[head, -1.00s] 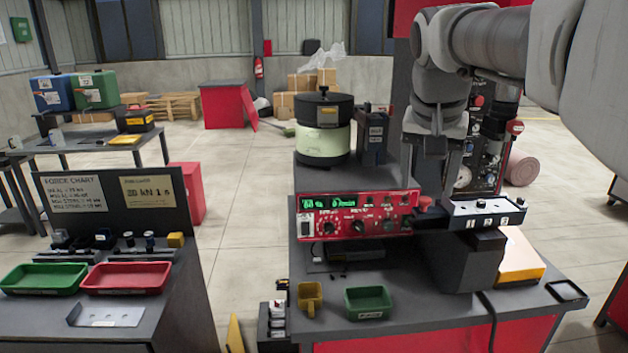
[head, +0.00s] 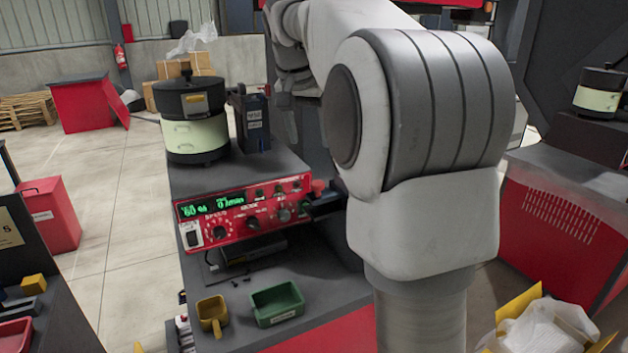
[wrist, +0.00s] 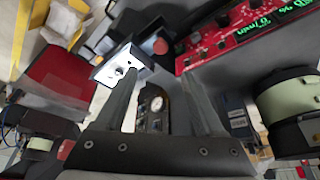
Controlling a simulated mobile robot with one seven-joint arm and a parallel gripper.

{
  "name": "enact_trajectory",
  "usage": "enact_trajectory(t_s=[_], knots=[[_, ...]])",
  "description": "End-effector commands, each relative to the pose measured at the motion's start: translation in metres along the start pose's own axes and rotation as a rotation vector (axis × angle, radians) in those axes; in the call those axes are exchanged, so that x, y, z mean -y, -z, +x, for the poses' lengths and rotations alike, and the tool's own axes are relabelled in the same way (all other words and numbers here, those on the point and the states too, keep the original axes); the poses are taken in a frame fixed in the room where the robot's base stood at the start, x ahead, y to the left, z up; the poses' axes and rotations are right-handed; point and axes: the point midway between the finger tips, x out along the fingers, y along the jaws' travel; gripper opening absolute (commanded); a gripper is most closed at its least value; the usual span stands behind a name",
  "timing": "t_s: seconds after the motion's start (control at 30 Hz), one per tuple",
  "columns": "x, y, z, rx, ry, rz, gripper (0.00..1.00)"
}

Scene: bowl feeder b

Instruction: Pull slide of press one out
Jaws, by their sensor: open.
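My gripper (wrist: 160,80) is open in the wrist view, with its two dark fingers apart and nothing held between them. A dark unit with a round white dial (wrist: 155,103) shows in the gap beyond the fingers; it may be part of a press, but I cannot make out a slide on it. A small box with a bright face and a dark round spot (wrist: 118,68) is at the left fingertip; I cannot tell whether they touch.
The red controller (head: 243,212) with green digits stands on the dark bench, near the pale green bowl feeder (head: 195,138). A green tray (head: 277,304) and a yellow cup (head: 212,314) sit at the bench front. A red knob (wrist: 160,46) is close beyond my fingers.

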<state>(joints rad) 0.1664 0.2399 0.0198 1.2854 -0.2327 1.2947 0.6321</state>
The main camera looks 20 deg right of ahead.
Motion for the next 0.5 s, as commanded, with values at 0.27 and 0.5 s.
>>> enact_trajectory(t_s=[0.27,0.5], knots=[[0.000,-0.002,0.066,0.004,-0.003,-0.001,0.71],[-0.001,-0.001,0.113,0.003,-0.002,-0.001,0.71]])
